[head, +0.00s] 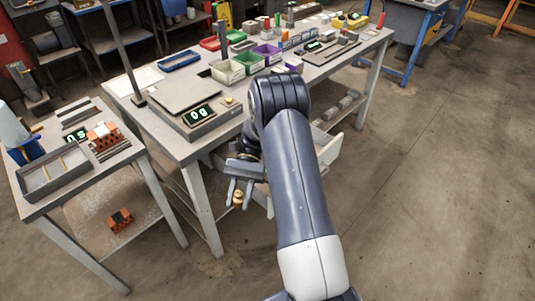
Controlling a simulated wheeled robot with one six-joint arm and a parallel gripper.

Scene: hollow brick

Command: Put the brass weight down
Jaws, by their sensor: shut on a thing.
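My gripper (239,192) hangs in front of the long workbench, below the level of its top. It is shut on a small brass weight (239,201), which shows between and just below the fingertips. The weight is clear of any surface. A bench scale (200,127) with a lit green display stands on the near left corner of the bench (160,133). Its flat grey plate looks empty. A small yellowish thing (229,101) sits at the scale's right end; it is too small to identify.
An open pale drawer (325,150) juts out under the bench, partly behind my arm. A smaller table at left bears a grey divided tray (55,172), orange bricks (103,132) and another display. Coloured bins (228,71) line the bench. The floor at right is clear.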

